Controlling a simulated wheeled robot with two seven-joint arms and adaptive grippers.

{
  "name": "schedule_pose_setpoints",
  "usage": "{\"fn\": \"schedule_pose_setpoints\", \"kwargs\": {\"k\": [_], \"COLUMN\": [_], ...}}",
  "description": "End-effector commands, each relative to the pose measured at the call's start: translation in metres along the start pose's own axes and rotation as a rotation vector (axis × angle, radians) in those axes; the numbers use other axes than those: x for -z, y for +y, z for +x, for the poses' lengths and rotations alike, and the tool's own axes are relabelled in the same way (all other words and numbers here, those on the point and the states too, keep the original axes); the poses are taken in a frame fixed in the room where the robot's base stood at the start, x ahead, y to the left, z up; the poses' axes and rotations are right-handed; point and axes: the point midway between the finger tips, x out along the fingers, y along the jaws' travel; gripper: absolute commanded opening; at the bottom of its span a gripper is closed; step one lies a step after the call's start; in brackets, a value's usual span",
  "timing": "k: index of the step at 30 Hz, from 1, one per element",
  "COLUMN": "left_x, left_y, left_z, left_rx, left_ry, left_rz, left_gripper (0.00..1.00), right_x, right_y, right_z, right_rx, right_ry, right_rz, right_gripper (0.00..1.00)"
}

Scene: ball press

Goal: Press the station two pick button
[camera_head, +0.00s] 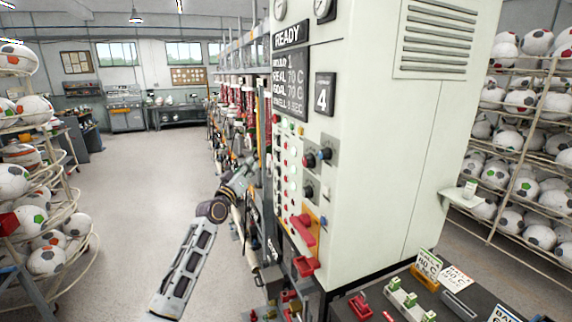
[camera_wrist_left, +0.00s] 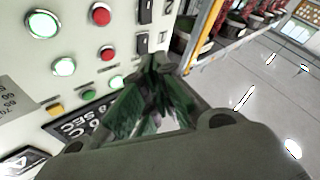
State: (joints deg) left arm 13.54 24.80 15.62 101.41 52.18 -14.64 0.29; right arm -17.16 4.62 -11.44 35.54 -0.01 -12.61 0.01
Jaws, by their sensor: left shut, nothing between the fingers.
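A tall pale control cabinet (camera_head: 375,150) stands in the middle of the head view, with columns of small buttons on its narrow left face. My left gripper (camera_head: 250,168) reaches in front of that face, near the button columns. In the left wrist view my left gripper (camera_wrist_left: 160,65) is shut and empty, its fingertips close to the panel. Beside it show a lit green button (camera_wrist_left: 64,67), a larger lit green button (camera_wrist_left: 42,23), a red button (camera_wrist_left: 107,53) and another red button (camera_wrist_left: 101,14). Button labels are unreadable, so I cannot tell which is station two pick. Contact is unclear.
Black switches (camera_wrist_left: 141,43) sit beside the red buttons. Red handles (camera_head: 304,228) stick out low on the cabinet. A dark table (camera_head: 390,305) with cards is at lower right. Ball racks stand left (camera_head: 75,200) and right (camera_head: 500,215). The left floor (camera_head: 130,180) is clear.

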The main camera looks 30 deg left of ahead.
Motion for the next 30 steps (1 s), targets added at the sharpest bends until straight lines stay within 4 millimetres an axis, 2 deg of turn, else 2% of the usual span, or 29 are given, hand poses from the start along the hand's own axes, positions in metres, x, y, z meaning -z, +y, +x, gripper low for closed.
{"fn": "schedule_pose_setpoints", "kwargs": {"k": [17,30], "left_x": [-0.002,-0.014], "left_y": [0.001,0.017], "left_z": [0.001,0.021], "left_rx": [-0.002,-0.003], "left_ry": [-0.004,-0.002], "left_rz": [-0.011,-0.013], "left_gripper": [0.00,0.00], "right_x": [-0.001,-0.001], "right_y": [-0.004,0.001], "right_z": [-0.001,-0.011], "right_rx": [0.004,0.000], "right_ry": [-0.001,-0.002], "right_rz": [0.000,-0.001], "right_gripper": [0.27,0.27]}}
